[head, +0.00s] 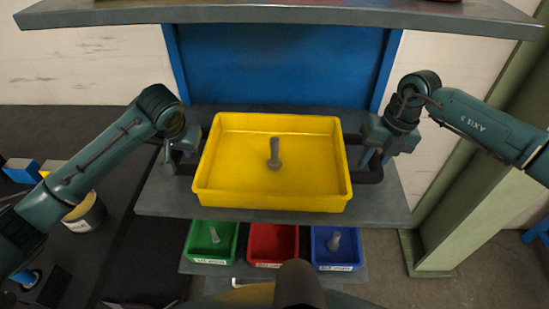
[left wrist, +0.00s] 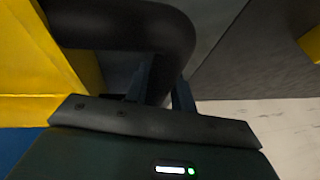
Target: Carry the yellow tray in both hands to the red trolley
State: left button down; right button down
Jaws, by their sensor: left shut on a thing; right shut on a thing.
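The yellow tray (head: 225,190) is in the middle of the head view, over a grey shelf, and looks level. I cannot tell whether it touches the shelf. My left gripper (head: 177,160) is shut on the tray's dark left handle. In the left wrist view the black handle (left wrist: 130,25) passes between the fingers of my left gripper (left wrist: 160,85), beside the yellow tray wall (left wrist: 25,60). My right gripper (head: 373,158) is shut on the dark right handle (head: 368,173). No red trolley is recognisable.
The grey shelf (head: 390,205) extends past the tray on both sides. Below are green (head: 201,243), red (head: 262,243) and blue (head: 325,256) bins. A higher shelf (head: 280,14) crosses the top.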

pick_arm(q)
jog(key=shift+w+r, duration=0.15)
jog(key=shift+r, duration=0.1)
pick_arm(e)
jog(key=shift+w+r, duration=0.15)
jog(key=shift+r, duration=0.1)
